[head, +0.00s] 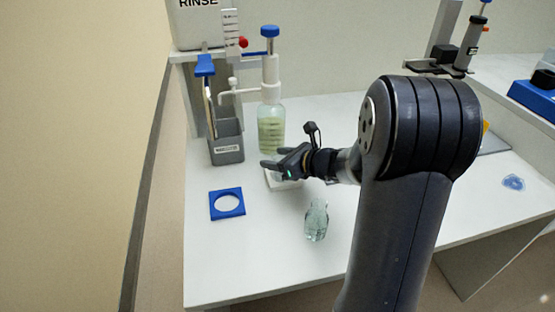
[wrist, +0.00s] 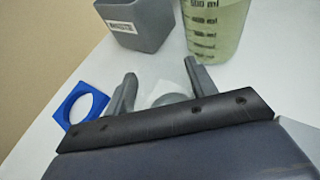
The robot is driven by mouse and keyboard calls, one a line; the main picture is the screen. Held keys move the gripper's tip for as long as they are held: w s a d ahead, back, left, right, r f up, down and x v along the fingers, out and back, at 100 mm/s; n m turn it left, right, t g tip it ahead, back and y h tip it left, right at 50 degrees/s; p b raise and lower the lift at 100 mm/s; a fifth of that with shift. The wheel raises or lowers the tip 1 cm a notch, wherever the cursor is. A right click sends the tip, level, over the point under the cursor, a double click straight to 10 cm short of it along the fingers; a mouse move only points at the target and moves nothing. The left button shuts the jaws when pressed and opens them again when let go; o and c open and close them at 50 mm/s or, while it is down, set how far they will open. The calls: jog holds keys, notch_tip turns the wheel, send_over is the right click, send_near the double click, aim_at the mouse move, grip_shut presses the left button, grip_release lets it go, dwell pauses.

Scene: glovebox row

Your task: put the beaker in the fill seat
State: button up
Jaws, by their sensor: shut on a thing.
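My gripper (head: 273,159) reaches left over the bench, just in front of the dispenser bottle. Its two fingers also show in the wrist view (wrist: 160,76). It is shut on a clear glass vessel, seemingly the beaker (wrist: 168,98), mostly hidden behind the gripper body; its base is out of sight. A low white square piece (head: 284,184), possibly the fill seat, lies under the gripper. I cannot tell whether the beaker touches it. A blue square plate with a round hole (head: 214,208) lies to the left on the bench.
The dispenser bottle (head: 271,130) with green liquid and a blue-topped pump stands just behind my gripper, its spout pointing left. A grey bin (head: 226,150) stands to its left. A clear glass vessel (head: 316,221) stands in front. The bench front left is clear.

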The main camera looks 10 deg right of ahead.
jog(key=o, duration=0.5)
jog(key=shift+f, duration=0.2)
jog(key=o, duration=0.4)
jog(key=shift+r, duration=0.1)
jog(key=shift+o, duration=0.2)
jog(key=shift+r, duration=0.2)
jog(key=shift+s+d+r, duration=0.15)
jog(key=shift+s+d, duration=0.1)
jog(key=p+v, duration=0.2)
jog(key=v, duration=0.9)
jog(key=shift+s+d, duration=0.1)
